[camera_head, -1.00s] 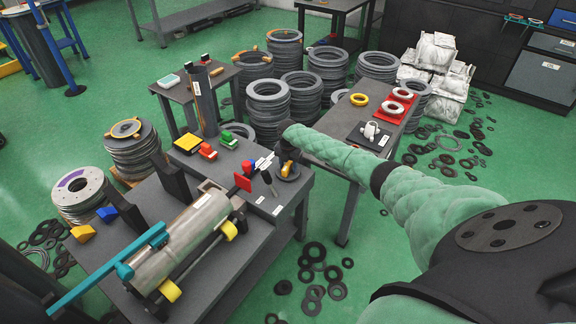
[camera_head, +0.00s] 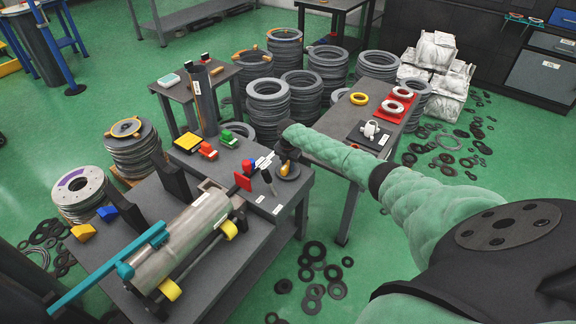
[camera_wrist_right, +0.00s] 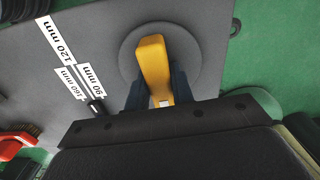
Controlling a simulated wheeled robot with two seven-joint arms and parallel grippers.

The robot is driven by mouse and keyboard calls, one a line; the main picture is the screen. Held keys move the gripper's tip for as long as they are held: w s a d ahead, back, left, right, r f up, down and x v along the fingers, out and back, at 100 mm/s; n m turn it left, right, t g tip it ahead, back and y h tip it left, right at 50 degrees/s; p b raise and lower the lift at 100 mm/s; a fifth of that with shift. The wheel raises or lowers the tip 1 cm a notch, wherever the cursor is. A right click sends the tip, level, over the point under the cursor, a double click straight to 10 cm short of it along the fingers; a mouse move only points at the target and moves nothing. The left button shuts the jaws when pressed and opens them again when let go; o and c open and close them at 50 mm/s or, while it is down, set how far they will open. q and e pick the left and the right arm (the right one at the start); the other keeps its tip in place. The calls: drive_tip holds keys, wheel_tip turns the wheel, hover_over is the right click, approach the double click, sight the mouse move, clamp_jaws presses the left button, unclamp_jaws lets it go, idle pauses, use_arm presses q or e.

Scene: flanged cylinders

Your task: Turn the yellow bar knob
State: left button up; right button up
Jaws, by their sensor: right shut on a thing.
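The yellow bar knob (camera_wrist_right: 152,62) shows in the right wrist view, standing on a round grey disc (camera_wrist_right: 190,38) on the dark bench top. My right gripper (camera_wrist_right: 160,92) is shut on the knob, with one dark finger on each side of its near part. In the head view the knob (camera_head: 286,170) is small and partly hidden by my right gripper (camera_head: 288,158), which reaches in from the right. The knob sits near the right end of the dark bench (camera_head: 290,205). My left gripper does not show.
White size labels (camera_wrist_right: 72,62) lie left of the disc. Red blocks (camera_head: 243,181) and a dark upright handle stand left of the knob. A metal cylinder (camera_head: 180,240) lies at the bench front. A side table (camera_head: 345,185) stands to the right.

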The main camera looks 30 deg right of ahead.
drive_tip(key=m, duration=0.4)
drive_tip(key=shift+r+p, duration=0.1)
drive_tip(key=shift+p, duration=0.25)
drive_tip(key=m+p, duration=0.3)
drive_tip(key=m, duration=0.8)
drive_tip(key=shift+p, duration=0.3)
drive_tip(key=m+p, duration=0.1)
drive_tip(key=m, duration=0.3)
drive_tip(key=shift+w+r+m+p, duration=0.1)
drive_tip(key=shift+m+p, duration=0.3)
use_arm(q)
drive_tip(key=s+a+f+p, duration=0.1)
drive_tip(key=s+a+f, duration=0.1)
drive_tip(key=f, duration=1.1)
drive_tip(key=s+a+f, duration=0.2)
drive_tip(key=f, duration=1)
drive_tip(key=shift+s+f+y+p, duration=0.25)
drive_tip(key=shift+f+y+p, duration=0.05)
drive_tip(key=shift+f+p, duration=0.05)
use_arm(e)
drive_tip(key=shift+m, duration=2.5)
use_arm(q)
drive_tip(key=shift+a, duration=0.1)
use_arm(e)
drive_tip(key=o, duration=1)
